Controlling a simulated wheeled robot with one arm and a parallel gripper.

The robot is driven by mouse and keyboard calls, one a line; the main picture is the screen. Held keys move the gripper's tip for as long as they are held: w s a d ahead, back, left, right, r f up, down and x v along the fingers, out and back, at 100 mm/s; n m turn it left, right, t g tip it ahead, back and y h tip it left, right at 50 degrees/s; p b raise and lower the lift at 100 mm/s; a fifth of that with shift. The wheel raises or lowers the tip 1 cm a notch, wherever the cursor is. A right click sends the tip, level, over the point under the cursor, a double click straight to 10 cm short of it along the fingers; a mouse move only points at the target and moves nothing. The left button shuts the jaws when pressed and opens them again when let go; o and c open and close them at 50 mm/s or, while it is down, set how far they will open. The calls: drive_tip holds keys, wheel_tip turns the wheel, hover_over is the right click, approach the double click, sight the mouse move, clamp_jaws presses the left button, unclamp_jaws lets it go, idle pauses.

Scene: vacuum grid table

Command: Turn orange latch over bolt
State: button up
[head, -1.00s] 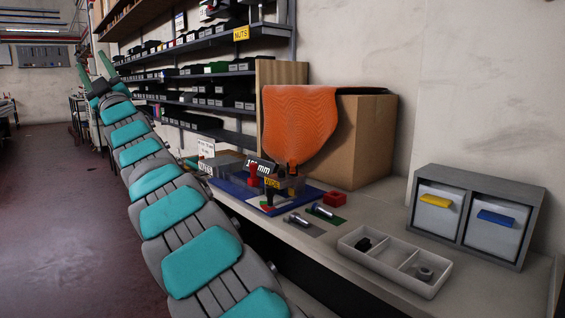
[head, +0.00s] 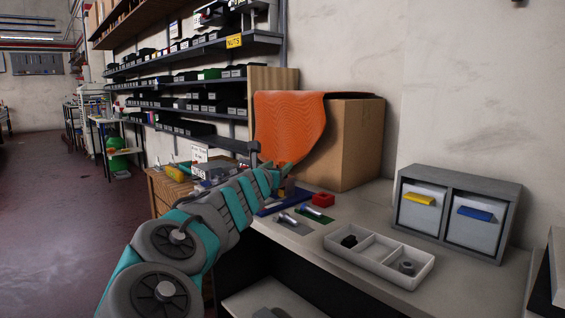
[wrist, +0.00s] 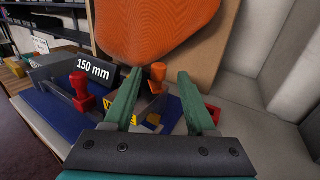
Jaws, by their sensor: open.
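In the wrist view my gripper (wrist: 158,76) is open, with its two green fingers spread. A small orange handle (wrist: 157,74), which looks like the latch, shows between the fingertips with no visible contact. The fixture stands on a blue plate (wrist: 60,124) and carries a "150 mm" block (wrist: 93,69). A red handle (wrist: 82,92) stands left of the fingers. In the head view my arm hides most of the fixture and the blue plate (head: 270,208). The bolt under the latch cannot be made out.
A red block (head: 323,199) sits right of the plate. A white divided tray (head: 380,258) and a grey drawer unit (head: 457,212) stand farther right. An orange sheet (head: 287,125) drapes over a cardboard box (head: 355,140) close behind the fixture. Shelves line the wall.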

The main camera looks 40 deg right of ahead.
drive_tip(key=shift+x, duration=3.65)
drive_tip(key=shift+w, duration=0.1)
drive_tip(key=shift+c, duration=0.4)
clamp_jaws()
